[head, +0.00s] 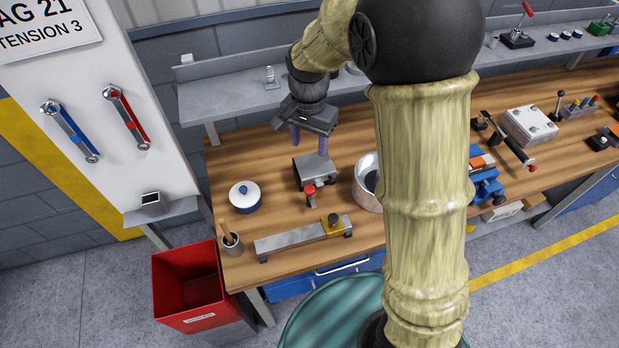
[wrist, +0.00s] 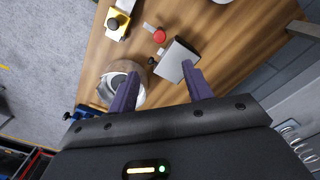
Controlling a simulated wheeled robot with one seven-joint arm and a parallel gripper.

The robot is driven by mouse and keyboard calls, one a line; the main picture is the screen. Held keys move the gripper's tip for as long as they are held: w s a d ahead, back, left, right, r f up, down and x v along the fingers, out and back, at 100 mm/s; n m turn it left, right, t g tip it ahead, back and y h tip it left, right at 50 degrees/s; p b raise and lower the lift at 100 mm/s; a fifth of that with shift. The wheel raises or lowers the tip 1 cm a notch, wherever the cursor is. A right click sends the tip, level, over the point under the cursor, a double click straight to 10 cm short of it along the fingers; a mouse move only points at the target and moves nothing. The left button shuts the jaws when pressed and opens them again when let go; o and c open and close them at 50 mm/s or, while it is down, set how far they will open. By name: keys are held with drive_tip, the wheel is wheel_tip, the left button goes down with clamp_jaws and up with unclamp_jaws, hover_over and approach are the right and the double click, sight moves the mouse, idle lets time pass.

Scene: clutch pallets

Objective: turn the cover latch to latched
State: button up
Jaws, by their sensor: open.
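A small grey metal box (head: 314,171) stands on the wooden bench, with a red-knobbed handle (head: 309,192) on its near side; this looks like the cover latch, though no label confirms it. In the wrist view the box (wrist: 177,60) lies just beyond my fingers, with the red knob (wrist: 160,36) and a small black knob (wrist: 151,61) beside it. My gripper (head: 309,144) is open and empty, its purple fingers pointing down above the box's far side. They also show in the wrist view (wrist: 160,78). I cannot tell the latch's exact setting.
A round metal pot (head: 366,184) stands close right of the box. A lidded white-and-blue pot (head: 245,197) is to the left, and a grey bar fixture with a yellow block (head: 290,240) lies in front. A grey shelf (head: 235,97) runs behind.

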sight(310, 189)
drive_tip(key=shift+f, duration=0.15)
wheel_tip(310, 189, down, 17)
drive_tip(key=p, duration=0.3)
drive_tip(key=shift+f+p, duration=0.15)
drive_tip(key=shift+p, duration=0.2)
idle(0.3)
drive_tip(key=c, duration=1)
